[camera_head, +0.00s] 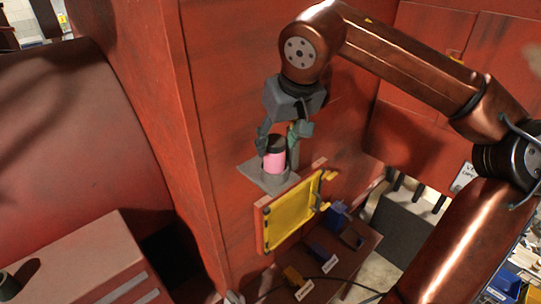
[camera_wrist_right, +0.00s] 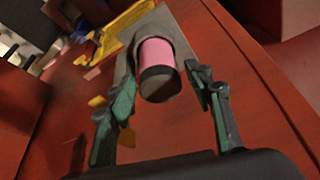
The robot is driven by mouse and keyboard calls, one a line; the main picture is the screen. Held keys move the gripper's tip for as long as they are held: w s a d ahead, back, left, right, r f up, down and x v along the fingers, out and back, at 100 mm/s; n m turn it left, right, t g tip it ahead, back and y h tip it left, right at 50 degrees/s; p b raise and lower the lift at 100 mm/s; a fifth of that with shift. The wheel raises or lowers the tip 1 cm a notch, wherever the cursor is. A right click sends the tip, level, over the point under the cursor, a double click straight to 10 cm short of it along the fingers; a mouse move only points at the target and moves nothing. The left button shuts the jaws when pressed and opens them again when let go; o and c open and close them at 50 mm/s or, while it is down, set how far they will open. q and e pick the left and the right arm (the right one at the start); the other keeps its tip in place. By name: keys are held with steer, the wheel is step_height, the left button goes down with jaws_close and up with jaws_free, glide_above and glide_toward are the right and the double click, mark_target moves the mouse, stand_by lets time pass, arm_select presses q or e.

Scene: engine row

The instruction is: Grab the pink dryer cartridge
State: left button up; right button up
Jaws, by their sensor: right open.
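The pink dryer cartridge (camera_head: 274,161) has a dark cap and stands upright on a small grey bracket (camera_head: 252,173) on the red wall. In the right wrist view the cartridge (camera_wrist_right: 156,66) lies ahead, between the lines of the fingers. My right gripper (camera_head: 284,133) is open above the cartridge, with its green-grey fingers on either side of the cap in the head view. My left gripper is not in view.
Below the bracket, a yellow-lined open panel (camera_head: 291,217) juts from the red wall. Under it is a ledge with labelled blue and yellow parts (camera_head: 318,262). A large red rounded housing (camera_head: 80,140) fills the left. Open space lies in front of the bracket.

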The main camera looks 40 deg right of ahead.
mark_target(275, 154)
steer(key=shift+d+f, duration=0.1)
steer(key=shift+f, duration=0.3)
steer(key=x, duration=0.2)
steer(key=p+x, duration=0.1)
steer(key=x, duration=0.2)
steer(key=shift+w+d, duration=0.15)
steer(key=shift+d, duration=0.1)
steer(key=shift+a, duration=0.1)
steer(key=shift+c, duration=0.2)
steer(key=c, duration=1.1)
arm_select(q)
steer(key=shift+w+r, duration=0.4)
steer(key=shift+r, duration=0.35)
arm_select(e)
steer(key=shift+o, duration=0.2)
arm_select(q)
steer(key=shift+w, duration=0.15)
